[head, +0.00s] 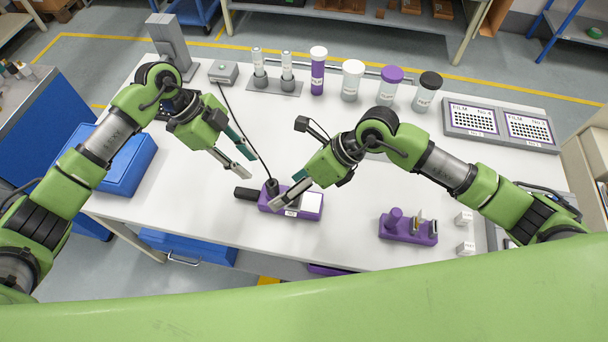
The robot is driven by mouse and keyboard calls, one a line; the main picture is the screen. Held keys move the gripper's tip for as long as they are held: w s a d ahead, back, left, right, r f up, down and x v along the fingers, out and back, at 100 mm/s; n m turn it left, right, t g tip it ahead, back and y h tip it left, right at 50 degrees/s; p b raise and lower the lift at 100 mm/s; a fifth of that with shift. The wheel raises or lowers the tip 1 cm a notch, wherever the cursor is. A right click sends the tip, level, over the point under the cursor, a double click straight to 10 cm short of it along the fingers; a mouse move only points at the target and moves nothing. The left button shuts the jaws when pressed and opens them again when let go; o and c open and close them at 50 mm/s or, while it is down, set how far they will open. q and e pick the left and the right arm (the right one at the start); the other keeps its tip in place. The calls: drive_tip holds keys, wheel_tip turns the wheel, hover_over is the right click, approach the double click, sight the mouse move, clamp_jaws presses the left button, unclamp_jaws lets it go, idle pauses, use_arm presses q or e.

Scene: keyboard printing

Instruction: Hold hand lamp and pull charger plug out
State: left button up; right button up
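A purple holder (310,213) with a white label lies on the white table near its front middle. A black, handle-like piece (245,193), perhaps the hand lamp, sticks out from its left side. A dark plug (271,186) stands at the holder's left end, and a black cable runs from it to a small grey box (223,73). My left gripper (244,163) is open and empty, up and left of the plug. My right gripper (283,198) is over the holder, just right of the plug; its fingers hide part of the holder, and its grip is unclear.
A purple stand (408,230) with small tools is at the front right, beside small white blocks. Lidded jars (352,80) and a bottle rack (273,86) line the back. Film trays (500,124) lie at right, a blue case (124,165) at left. The table's middle right is clear.

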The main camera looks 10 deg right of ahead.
sight(309, 208)
drive_tip(key=w+d+n+h, duration=0.3)
drive_tip(key=n, duration=0.2)
drive_tip(key=shift+t, duration=0.4)
drive_tip(key=x, duration=0.9)
drive_tip(key=d+x, duration=0.1)
drive_tip(key=x, duration=0.4)
drive_tip(key=shift+s+f, duration=0.2)
drive_tip(key=shift+s, duration=0.05)
drive_tip(key=shift+c, duration=0.3)
drive_tip(key=c, duration=1.3)
